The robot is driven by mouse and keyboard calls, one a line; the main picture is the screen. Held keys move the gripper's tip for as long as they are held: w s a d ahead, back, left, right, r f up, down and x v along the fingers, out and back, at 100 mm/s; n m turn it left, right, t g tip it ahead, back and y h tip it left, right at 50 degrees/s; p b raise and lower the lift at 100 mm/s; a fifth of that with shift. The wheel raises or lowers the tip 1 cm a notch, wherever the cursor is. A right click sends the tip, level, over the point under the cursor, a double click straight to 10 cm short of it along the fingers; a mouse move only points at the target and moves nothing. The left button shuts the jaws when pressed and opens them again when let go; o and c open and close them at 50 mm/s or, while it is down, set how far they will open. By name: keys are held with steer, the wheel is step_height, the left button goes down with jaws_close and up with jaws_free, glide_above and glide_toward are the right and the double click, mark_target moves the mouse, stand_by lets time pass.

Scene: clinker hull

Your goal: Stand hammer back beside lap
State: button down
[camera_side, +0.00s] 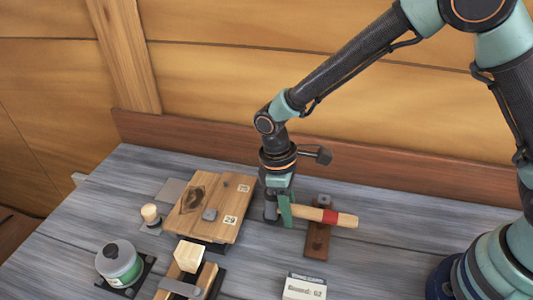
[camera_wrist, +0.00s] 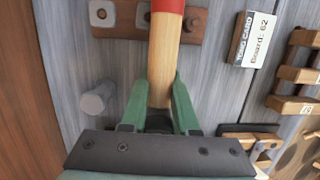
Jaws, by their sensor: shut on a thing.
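My gripper (camera_wrist: 160,82) is shut on the hammer's pale wooden handle (camera_wrist: 161,70), which has a red band. In the side view, my gripper (camera_side: 284,212) points down just right of the wooden lap boards (camera_side: 222,222). The hammer handle (camera_side: 312,213) lies roughly level there, its red-banded end (camera_side: 340,218) pointing right over a brown plate. The hammer head is not clear; a grey cylinder (camera_side: 270,207) shows beside my fingers, and a grey cylinder (camera_wrist: 97,98) shows left of them in the wrist view. I cannot tell if it belongs to the hammer.
The brown plate with holes (camera_side: 317,241) lies beneath the handle. A white card box (camera_side: 304,287) stands at the front. Grey deck is clear at right.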

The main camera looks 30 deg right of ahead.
steer(key=shift+f, duration=0.3)
steer(key=shift+f, duration=0.1)
steer(key=c, duration=0.7)
jaws_free()
steer(key=shift+o, duration=0.2)
